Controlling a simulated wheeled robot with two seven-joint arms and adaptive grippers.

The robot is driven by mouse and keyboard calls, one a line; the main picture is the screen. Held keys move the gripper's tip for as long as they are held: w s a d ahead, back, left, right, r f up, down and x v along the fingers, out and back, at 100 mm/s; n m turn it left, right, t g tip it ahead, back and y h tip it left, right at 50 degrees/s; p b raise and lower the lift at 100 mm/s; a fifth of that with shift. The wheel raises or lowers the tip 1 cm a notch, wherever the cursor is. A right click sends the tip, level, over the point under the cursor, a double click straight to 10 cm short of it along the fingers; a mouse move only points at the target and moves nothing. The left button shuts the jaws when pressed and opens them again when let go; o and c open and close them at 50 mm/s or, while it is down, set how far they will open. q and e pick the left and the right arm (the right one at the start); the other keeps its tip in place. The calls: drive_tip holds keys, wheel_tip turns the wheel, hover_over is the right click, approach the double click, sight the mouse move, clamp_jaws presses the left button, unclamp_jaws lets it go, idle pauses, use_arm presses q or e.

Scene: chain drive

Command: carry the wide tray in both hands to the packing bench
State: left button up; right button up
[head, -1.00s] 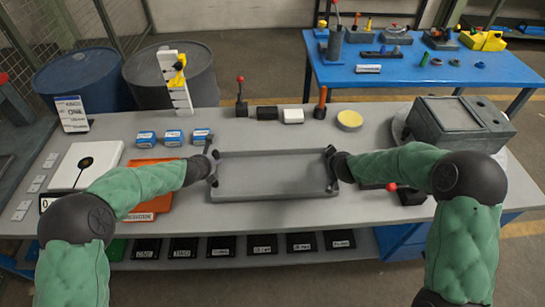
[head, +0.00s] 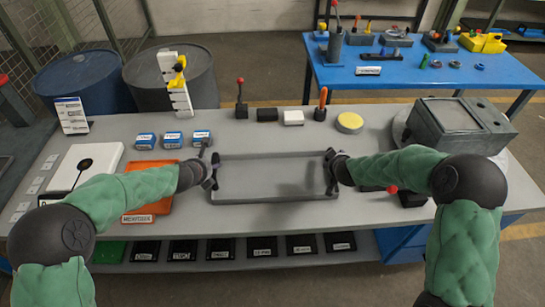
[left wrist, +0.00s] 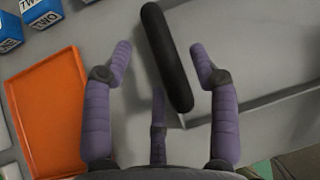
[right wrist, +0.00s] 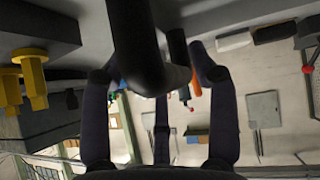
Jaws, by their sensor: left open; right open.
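The wide grey tray (head: 275,194) lies on the grey workbench, with a dark handle at each short end. My left gripper (head: 211,172) is at the tray's left end. In the left wrist view its fingers (left wrist: 158,50) are open, with the black handle (left wrist: 168,60) between and beyond them; I see no grip on it. My right gripper (head: 334,172) is at the right end. In the right wrist view its fingers (right wrist: 155,65) are spread, with a dark bar (right wrist: 138,45) between them, probably the handle; contact is unclear.
A blue table (head: 400,75) with tools and parts stands at the back right. An orange tray (head: 150,205), small blue boxes (head: 172,139) and a white plate (head: 88,163) lie left of the tray. A grey machine (head: 455,125) stands at right.

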use_arm(q)
drive_tip(key=d+v, duration=0.1)
drive_tip(key=v, duration=0.7)
drive_tip(key=shift+a, duration=0.45)
use_arm(e)
drive_tip(key=v, duration=1.2)
use_arm(q)
drive_tip(key=shift+f, duration=0.1)
